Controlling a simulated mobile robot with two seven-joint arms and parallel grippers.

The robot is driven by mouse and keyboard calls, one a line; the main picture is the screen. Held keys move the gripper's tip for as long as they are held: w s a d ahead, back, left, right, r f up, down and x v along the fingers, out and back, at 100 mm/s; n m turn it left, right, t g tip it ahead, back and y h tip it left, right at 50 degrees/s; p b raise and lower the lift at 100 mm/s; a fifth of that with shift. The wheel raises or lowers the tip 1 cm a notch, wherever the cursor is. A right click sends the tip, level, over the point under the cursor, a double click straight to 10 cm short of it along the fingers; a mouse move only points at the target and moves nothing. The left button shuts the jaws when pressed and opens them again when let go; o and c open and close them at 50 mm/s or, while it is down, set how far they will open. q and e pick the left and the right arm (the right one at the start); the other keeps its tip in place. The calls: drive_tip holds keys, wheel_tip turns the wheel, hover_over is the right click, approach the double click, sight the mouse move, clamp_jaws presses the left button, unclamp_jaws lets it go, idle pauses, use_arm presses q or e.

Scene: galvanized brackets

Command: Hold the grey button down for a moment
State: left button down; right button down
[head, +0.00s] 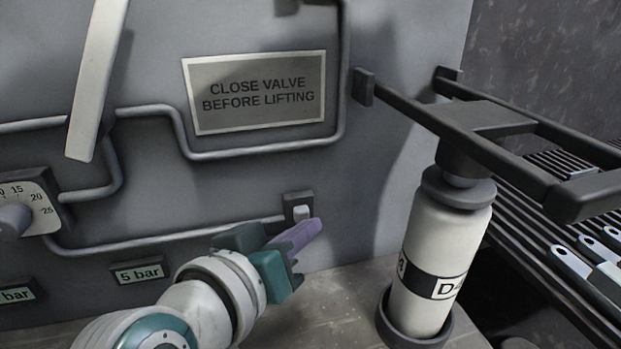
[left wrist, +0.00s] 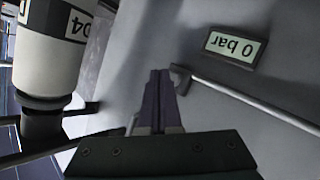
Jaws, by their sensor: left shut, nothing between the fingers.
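The grey button (head: 302,213) is a small pale block in a dark housing (head: 292,199) on the grey panel, at the end of a pipe. My left gripper (head: 311,230) has purple fingers and is shut, empty. In the head view its fingertips lie just below and in front of the button, overlapping its lower edge. In the left wrist view my closed fingers (left wrist: 160,74) point at the panel, and the dark housing (left wrist: 181,78) shows right beside their tips. The button's face is hidden there. I cannot tell whether the fingertips touch it. My right gripper is not in view.
A white cylinder (head: 430,250) with a dark band stands right of my left gripper, under a dark forked frame (head: 480,125). Pipes (head: 170,239), a dial (head: 25,205) and a warning plate (head: 256,92) are on the panel. A "0 bar" display (left wrist: 234,48) is near the housing.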

use_arm(q)
drive_tip(key=shift+w+a, duration=0.2)
drive_tip(key=shift+w, duration=0.3)
idle(1.8)
drive_tip(key=shift+s, duration=0.15)
drive_tip(key=shift+s+d+p, duration=0.3)
drive_tip(key=shift+s+p, duration=0.05)
drive_tip(key=shift+s, duration=0.4)
drive_tip(key=shift+s, duration=0.1)
drive_tip(key=s, duration=0.1)
drive_tip(key=s+d+p, duration=0.1)
drive_tip(key=s, duration=0.1)
drive_tip(key=s+p, duration=0.1)
drive_tip(key=shift+s+d, duration=0.3)
